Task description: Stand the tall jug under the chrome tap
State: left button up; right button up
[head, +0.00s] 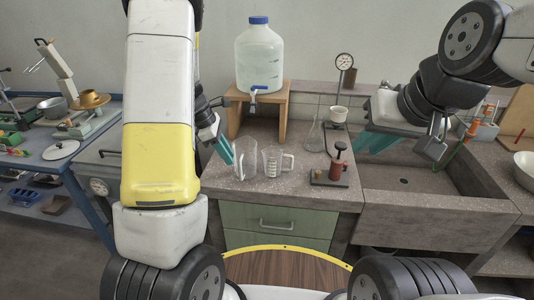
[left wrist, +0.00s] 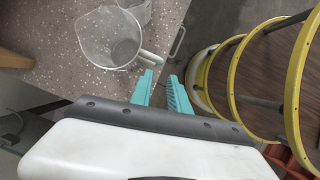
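The tall jug (head: 246,160) is clear and stands upright on the bench, left of a shorter clear measuring jug (head: 275,162). My left gripper (head: 221,150) is just left of the tall jug, with teal fingers apart and nothing between them. In the left wrist view the tall jug (left wrist: 108,40) has its handle close to the open fingertips (left wrist: 164,84); I cannot tell whether they touch. My right gripper (head: 376,142) hangs over the left side of the sink, and its finger gap is unclear. I cannot pick out the chrome tap clearly; my right arm covers part of the sink's back.
The stone sink (head: 400,205) is at the right. A water carboy (head: 259,55) with a blue tap stands on a wooden stand (head: 282,110) behind the jugs. The bench front is clear.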

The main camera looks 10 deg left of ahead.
aim_at(244, 163)
pick_arm(q)
jog(key=x, duration=0.8)
jog(key=shift+w+f, duration=0.1)
jog(key=shift+w, duration=0.1)
grip_shut()
dwell(1.2)
